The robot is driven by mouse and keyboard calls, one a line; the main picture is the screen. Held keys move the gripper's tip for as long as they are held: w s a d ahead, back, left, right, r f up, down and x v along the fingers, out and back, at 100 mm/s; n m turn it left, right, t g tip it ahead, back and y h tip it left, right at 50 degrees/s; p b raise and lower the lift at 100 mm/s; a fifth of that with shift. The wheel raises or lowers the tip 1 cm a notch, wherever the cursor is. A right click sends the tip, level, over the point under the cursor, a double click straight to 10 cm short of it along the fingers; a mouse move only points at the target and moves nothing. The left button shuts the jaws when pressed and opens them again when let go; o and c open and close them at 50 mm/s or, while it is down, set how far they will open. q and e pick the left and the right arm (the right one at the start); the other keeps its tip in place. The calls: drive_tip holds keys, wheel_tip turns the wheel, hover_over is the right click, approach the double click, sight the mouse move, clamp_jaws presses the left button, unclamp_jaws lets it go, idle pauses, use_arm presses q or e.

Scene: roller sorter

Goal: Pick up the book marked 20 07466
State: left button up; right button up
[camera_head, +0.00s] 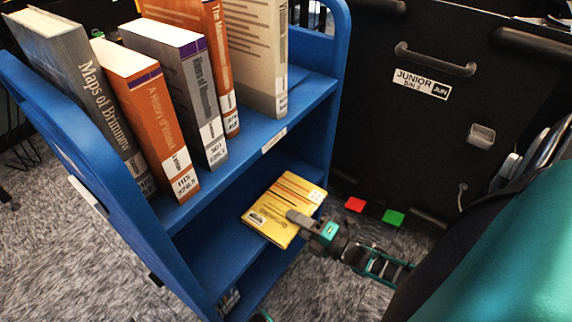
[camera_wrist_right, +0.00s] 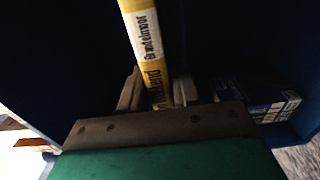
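A yellow book (camera_head: 285,203) with dark lines and red marks on its cover is at the lower shelf of the blue cart, reaching past the shelf's front edge. Its white labels are too small to read, so I cannot confirm 20 07466. My right gripper (camera_head: 300,219) has one finger across the cover's near edge. In the right wrist view, the yellow spine (camera_wrist_right: 150,45) runs between the two fingers (camera_wrist_right: 157,92), which sit close on both sides and appear shut on it. Whether the book still touches the shelf cannot be told.
The blue cart (camera_head: 260,158) holds several upright books on its upper shelf, including a grey one (camera_head: 75,85) and an orange one (camera_head: 150,110). A black bin front (camera_head: 440,130) marked JUNIOR stands right. Blue-and-white items (camera_wrist_right: 262,100) lie right of my gripper in the wrist view.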

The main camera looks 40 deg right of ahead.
clamp_jaws()
drive_tip(key=shift+r, duration=0.1)
